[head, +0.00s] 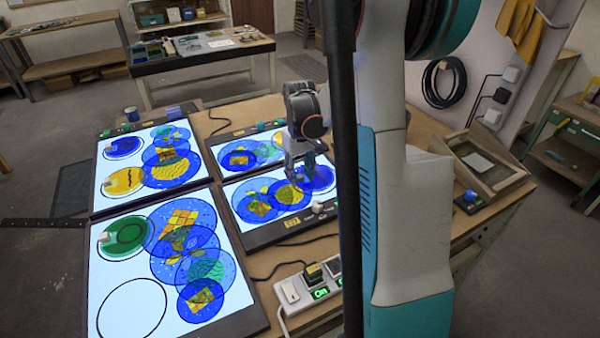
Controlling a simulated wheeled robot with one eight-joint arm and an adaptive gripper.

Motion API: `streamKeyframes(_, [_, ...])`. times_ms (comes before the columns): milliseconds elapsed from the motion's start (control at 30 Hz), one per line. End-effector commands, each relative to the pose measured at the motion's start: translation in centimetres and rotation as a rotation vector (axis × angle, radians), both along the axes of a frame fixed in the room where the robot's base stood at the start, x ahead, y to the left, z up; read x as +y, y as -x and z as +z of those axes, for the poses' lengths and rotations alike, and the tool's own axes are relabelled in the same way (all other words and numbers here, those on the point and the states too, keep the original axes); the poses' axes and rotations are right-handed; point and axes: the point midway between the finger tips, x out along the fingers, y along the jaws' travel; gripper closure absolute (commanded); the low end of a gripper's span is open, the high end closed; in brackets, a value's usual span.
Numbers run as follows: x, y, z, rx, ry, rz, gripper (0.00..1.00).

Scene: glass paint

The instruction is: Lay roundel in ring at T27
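My gripper (303,172) points down over the right side of the small right-hand light panel (273,217). A deep blue roundel (321,182) shows at its fingertips. I cannot tell whether the fingers are closed on the roundel or only above it. An empty black ring (132,308) is on the near left light panel (180,327). A green roundel (124,237), a yellow roundel (124,181) and a blue roundel (121,147) lie at other rings on the left panels. No T27 label is readable.
Blue patterned discs overlap on the panels. My arm column hides the bench's middle right. A power strip (312,287) with cables sits at the near edge. A wooden tray (480,165) and a blue-capped jar (469,200) stand at the right.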

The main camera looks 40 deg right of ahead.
Motion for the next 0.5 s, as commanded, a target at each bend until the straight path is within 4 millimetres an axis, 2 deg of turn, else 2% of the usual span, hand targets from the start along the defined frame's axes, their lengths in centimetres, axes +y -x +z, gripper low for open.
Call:
streamKeyframes(167, [0.0,0.0,2.7,0.000,0.000,0.000,0.62])
streamKeyframes(500, [0.0,0.0,9.5,0.000,0.000,0.000,0.62])
